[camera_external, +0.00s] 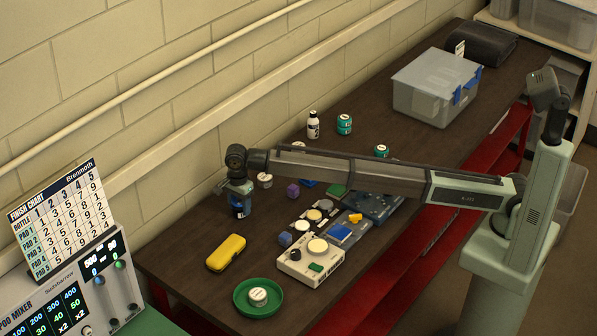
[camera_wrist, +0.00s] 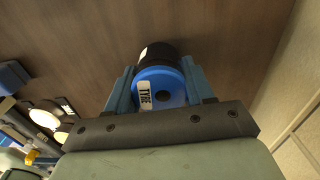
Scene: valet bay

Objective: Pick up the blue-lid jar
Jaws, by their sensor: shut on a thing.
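The blue-lid jar (camera_wrist: 172,90) has a black body and a blue lid with a white label reading "TYRE". My gripper (camera_wrist: 158,84) is shut on it, with one blue finger on each side of the lid. In the external view the jar (camera_external: 241,208) hangs upright below my gripper (camera_external: 238,189), over the left part of the dark table (camera_external: 185,240). The fingers partly cover its top there. I cannot tell whether its base touches the table.
A yellow case (camera_external: 226,252) and a green dish (camera_external: 258,298) with a white-topped jar (camera_external: 258,296) stand nearer the front. A small white jar (camera_external: 265,181) and a purple cube (camera_external: 293,190) are to the right. A clear bin (camera_external: 435,87) stands at the back.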

